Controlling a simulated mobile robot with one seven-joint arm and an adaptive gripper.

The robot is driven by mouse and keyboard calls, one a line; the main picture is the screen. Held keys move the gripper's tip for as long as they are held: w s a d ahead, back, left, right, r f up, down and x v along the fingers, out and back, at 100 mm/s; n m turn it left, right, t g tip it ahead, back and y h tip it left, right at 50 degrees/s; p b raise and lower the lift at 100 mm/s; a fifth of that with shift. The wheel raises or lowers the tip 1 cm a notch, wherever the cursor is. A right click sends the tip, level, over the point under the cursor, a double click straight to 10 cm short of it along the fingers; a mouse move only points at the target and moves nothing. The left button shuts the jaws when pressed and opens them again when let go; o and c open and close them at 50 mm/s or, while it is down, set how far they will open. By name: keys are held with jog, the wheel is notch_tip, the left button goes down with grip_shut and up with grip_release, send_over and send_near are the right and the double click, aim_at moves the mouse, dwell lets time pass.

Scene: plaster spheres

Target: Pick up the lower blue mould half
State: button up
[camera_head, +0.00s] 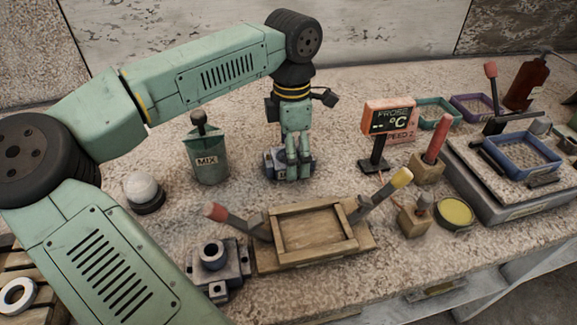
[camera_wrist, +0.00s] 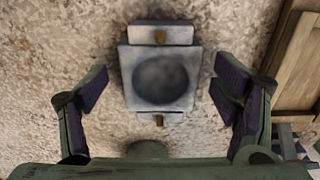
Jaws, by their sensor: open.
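The blue-grey mould half (camera_head: 274,164) lies on the stone worktop below my gripper, partly hidden by the fingers. In the wrist view the mould half (camera_wrist: 158,80) is a squarish block with a round hollow facing up and a brass-coloured pin on a tab at its upper and lower ends. My gripper (camera_head: 298,173) points straight down at it. In the wrist view my gripper (camera_wrist: 159,90) is open, with one finger left and one right of the block and a visible gap on each side.
A green MIX container (camera_head: 209,158) and a white ball on a dark base (camera_head: 143,190) stand to the left. A wooden frame (camera_head: 315,232) and a grey block with a raised round hole (camera_head: 216,262) are in front. A red display (camera_head: 388,119) stands to the right.

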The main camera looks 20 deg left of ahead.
jog(key=shift+r, duration=0.1)
jog(key=shift+c, duration=0.4)
jog(key=c, duration=1.3)
jog(key=shift+r, duration=0.1)
